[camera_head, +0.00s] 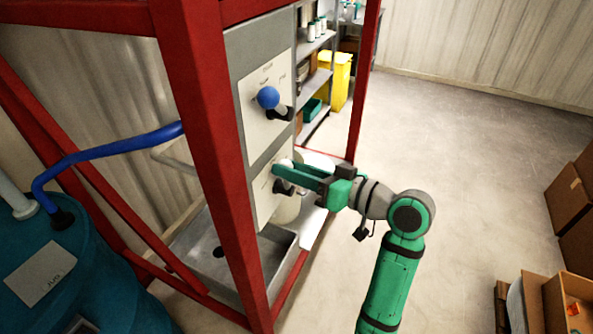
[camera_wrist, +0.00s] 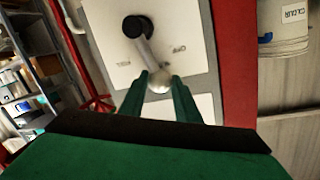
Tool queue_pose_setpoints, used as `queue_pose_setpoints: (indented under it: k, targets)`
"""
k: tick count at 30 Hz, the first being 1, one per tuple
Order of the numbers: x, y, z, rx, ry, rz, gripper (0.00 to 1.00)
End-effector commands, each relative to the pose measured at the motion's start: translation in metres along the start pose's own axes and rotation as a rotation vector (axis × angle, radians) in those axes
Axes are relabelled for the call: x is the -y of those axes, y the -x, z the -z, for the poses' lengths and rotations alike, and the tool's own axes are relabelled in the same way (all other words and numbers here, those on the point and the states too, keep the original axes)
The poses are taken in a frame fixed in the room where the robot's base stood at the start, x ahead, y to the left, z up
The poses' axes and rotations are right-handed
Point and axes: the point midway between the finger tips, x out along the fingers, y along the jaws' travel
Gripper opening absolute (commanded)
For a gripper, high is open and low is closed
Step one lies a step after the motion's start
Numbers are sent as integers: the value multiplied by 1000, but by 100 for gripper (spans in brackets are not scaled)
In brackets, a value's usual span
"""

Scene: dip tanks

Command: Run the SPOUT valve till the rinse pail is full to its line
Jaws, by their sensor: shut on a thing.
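The lower valve on the grey panel has a lever with a white ball knob (camera_head: 285,163) and a black hub. My green gripper (camera_head: 279,172) reaches it from the right and is shut on this knob. In the wrist view the knob (camera_wrist: 159,81) sits between my two fingertips (camera_wrist: 160,88), with the lever running up to the black hub (camera_wrist: 136,26). A pale rounded vessel (camera_head: 287,209), perhaps the rinse pail, shows partly behind the panel and my gripper. Its fill line and water level are hidden.
An upper valve with a blue knob (camera_head: 268,97) sits above. Red frame posts (camera_head: 205,130) stand close around the panel. A metal basin (camera_head: 215,262) lies below left, beside a teal drum (camera_head: 95,285) with a blue pipe. Boxes (camera_head: 570,205) stand right; the floor between is clear.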

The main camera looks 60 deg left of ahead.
Motion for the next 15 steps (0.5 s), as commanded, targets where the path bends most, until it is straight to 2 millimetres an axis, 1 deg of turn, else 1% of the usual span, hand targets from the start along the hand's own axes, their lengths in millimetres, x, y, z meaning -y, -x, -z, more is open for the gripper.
queue_pose_setpoints:
  k: [6, 7, 9, 15]
  targets:
    - [0, 0, 0, -1, 1, -1, 0]
    - [0, 0, 0, -1, 1, -1, 34]
    - [0, 0, 0, -1, 1, -1, 47]
    - [-1, 1, 0, -1, 1, -2, 47]
